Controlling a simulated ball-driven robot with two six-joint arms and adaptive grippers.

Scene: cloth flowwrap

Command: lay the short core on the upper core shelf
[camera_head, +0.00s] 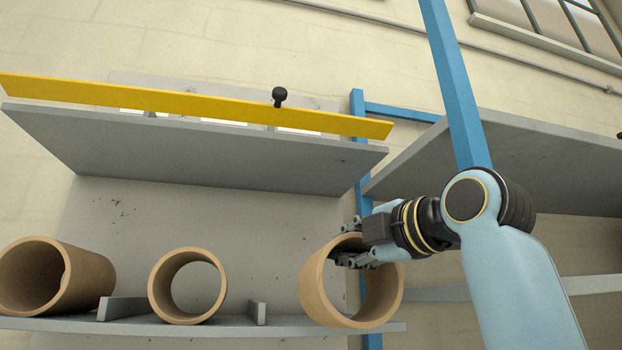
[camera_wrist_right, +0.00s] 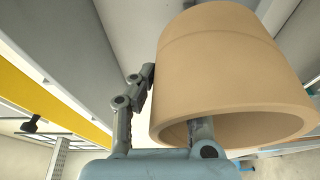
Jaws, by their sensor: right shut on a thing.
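The short core (camera_head: 314,288), a tan open tube, is at the right end of the lower shelf in the head view. My right gripper (camera_head: 354,246) is shut on its wall, one finger inside the bore and one outside. The core fills the upper right of the right wrist view (camera_wrist_right: 225,70), with the gripper (camera_wrist_right: 165,110) around its near rim. Its lower edge overlaps the lower shelf's front edge; I cannot tell whether it touches. The upper core shelf (camera_head: 190,150), a grey board with a yellow strip (camera_head: 200,104) along it, is above and looks empty from below. My left gripper is out of view.
A wide core (camera_head: 90,275) and a narrower core (camera_head: 160,285) lie on the lower shelf (camera_head: 250,328), with low grey dividers (camera_head: 257,312) beside the narrower one. A black knob (camera_head: 279,96) stands at the yellow strip. A blue post (camera_head: 357,180) and another grey shelf (camera_head: 530,165) are at right.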

